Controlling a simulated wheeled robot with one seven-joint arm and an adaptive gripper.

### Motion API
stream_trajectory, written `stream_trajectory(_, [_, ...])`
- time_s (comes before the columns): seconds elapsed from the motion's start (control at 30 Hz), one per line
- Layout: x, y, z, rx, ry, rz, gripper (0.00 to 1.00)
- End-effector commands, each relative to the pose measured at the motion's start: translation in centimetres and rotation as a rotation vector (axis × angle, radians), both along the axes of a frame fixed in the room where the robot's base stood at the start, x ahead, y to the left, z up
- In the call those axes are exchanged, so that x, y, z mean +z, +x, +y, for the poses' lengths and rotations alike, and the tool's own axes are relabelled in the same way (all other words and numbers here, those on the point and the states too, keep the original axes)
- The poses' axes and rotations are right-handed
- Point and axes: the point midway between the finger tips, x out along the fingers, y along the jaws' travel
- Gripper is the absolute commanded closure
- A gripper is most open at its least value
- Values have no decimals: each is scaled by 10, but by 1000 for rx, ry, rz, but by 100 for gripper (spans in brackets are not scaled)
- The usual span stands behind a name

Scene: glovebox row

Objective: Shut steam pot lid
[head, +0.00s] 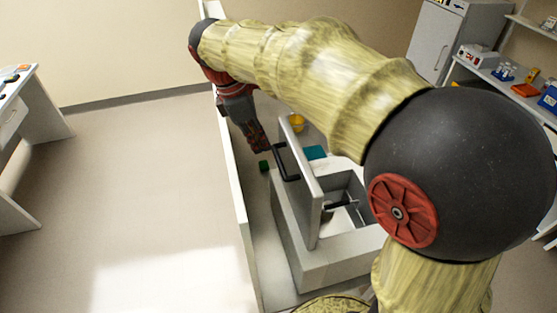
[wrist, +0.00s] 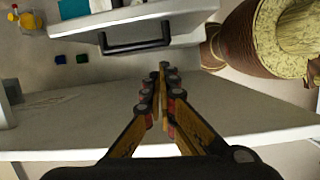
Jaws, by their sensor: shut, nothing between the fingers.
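My gripper (head: 262,150) is beyond and left of the lid, apart from the handle. In the wrist view my gripper (wrist: 164,85) is shut and empty, its fingertips below and right of the handle (wrist: 135,45). The lid (wrist: 150,14) shows there as a pale panel at the top. My arm hides part of the pot's right side in the head view.
A low white wall (head: 240,215) edges the bench on the left. A dark blue block (wrist: 84,58) shows in the wrist view. Open floor lies left.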

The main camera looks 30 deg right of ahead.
Motion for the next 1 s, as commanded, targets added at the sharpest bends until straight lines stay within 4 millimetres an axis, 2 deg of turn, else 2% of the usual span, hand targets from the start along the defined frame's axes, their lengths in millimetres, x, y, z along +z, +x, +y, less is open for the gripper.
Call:
stream_trajectory(0.17, [-2,-6,-2,93,-1,50,100])
stream_trajectory(0.33, [-16,-7,-6,100,0,53,100])
stream_trajectory(0.8, [-100,-13,-30,96,1,53,100])
stream_trajectory(1.0, [-94,-18,-58,95,1,48,100])
